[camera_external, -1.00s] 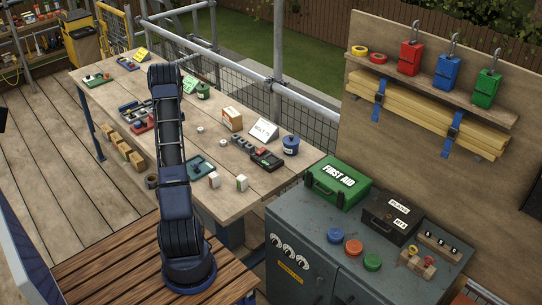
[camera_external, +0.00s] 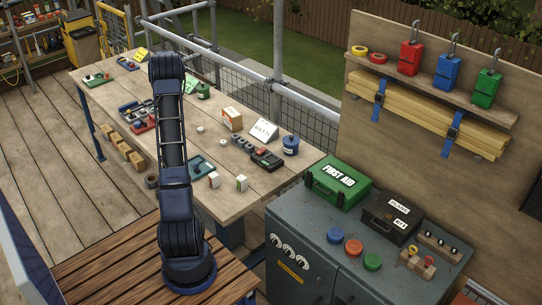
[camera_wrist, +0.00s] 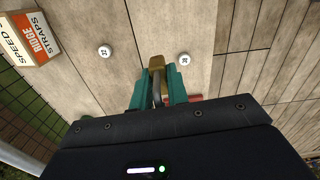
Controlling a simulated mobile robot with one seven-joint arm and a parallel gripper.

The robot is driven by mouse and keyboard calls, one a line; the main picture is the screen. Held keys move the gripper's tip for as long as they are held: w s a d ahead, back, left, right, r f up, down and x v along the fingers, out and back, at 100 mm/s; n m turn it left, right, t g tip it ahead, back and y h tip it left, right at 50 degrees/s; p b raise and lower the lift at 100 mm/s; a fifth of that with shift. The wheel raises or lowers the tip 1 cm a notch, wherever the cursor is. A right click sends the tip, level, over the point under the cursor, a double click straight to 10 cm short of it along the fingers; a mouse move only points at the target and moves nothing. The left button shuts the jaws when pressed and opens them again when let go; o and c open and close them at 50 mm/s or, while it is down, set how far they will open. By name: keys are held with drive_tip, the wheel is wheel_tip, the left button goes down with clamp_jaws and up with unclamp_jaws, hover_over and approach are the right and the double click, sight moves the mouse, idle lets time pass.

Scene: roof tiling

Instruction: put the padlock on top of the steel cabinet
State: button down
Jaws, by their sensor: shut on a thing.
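In the wrist view my gripper (camera_wrist: 157,80) is shut on a padlock with a brass body (camera_wrist: 156,62) and a grey shackle. The shackle lies between the two teal fingers and the body sticks out past their tips. The bench top shows below it; the height above it is hard to tell. In the external view my arm hides the gripper and the padlock. The grey steel cabinet (camera_external: 286,214) stands at the lower right, away from my arm over the bench.
The cabinet top holds a green first aid box (camera_external: 339,184), a black case (camera_external: 390,218), blue, red and green round pieces, and a wooden rack (camera_external: 440,246). Its front left top is bare. The workbench (camera_external: 255,190) carries many small things, including a straps box (camera_wrist: 30,38).

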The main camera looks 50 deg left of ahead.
drive_tip(key=w+d+f+m, duration=0.2)
drive_tip(key=w+d+m, duration=0.3)
drive_tip(key=w+d, duration=0.7)
drive_tip(key=w+d+f+m, duration=0.1)
drive_tip(key=w+d+m, duration=0.5)
drive_tip(key=d, duration=1)
drive_tip(key=w+d+f+m, duration=0.2)
drive_tip(key=w+d+m, duration=0.1)
drive_tip(key=w+d, duration=1)
drive_tip(key=d+m, duration=0.2)
drive_tip(key=d, duration=1)
drive_tip(key=d+m, duration=0.2)
drive_tip(key=d, duration=1)
drive_tip(key=d+m, duration=0.2)
drive_tip(key=d, duration=1.1)
drive_tip(key=shift+w+f+m, duration=0.15)
drive_tip(key=shift+w+m, duration=0.15)
drive_tip(key=shift+m, duration=0.1)
drive_tip(key=s+d+r, duration=0.1)
drive_tip(key=s+d, duration=0.1)
drive_tip(key=d, duration=0.7)
drive_tip(key=s+d+r, duration=0.1)
drive_tip(key=s+d, duration=0.1)
drive_tip(key=d, duration=0.6)
wheel_tip(320, 180, up, 5)
drive_tip(key=n, duration=0.2)
hover_over(387, 282)
wheel_tip(387, 282, down, 19)
drive_tip(key=shift+f, duration=0.2)
